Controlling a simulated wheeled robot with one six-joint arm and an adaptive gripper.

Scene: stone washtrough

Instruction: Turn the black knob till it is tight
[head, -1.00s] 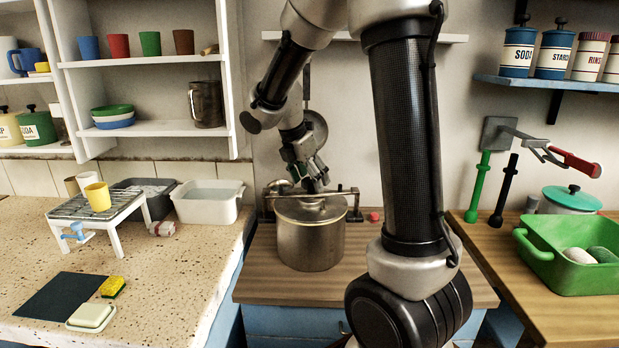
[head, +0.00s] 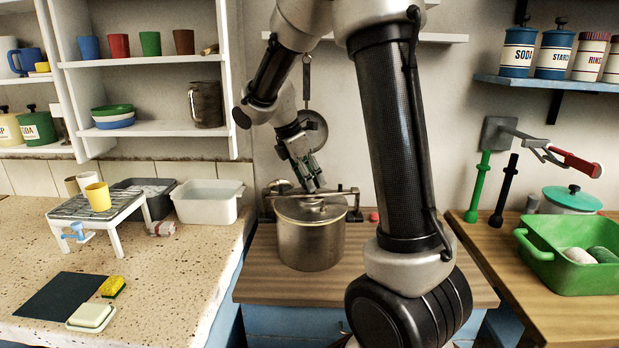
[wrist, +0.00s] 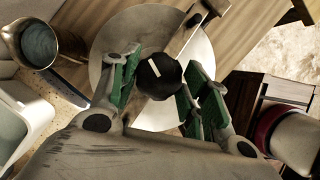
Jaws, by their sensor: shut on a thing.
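The black knob (wrist: 160,76) is round with a white mark on its top. It sits over the lid (wrist: 120,45) of the steel pot (head: 311,246), at the bar clamped across the pot's top. In the wrist view my gripper (wrist: 160,82) has its green-lined fingers on both sides of the knob, shut on it. In the head view my gripper (head: 314,184) points down at the middle of the lid, and its fingers mostly hide the knob.
The pot stands on a wooden counter (head: 270,286). A small red object (head: 374,217) lies right of the pot. A white basin (head: 206,205) is to the left. A green tub (head: 570,268) stands at the right. A round pan-like thing (head: 314,130) hangs behind my gripper.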

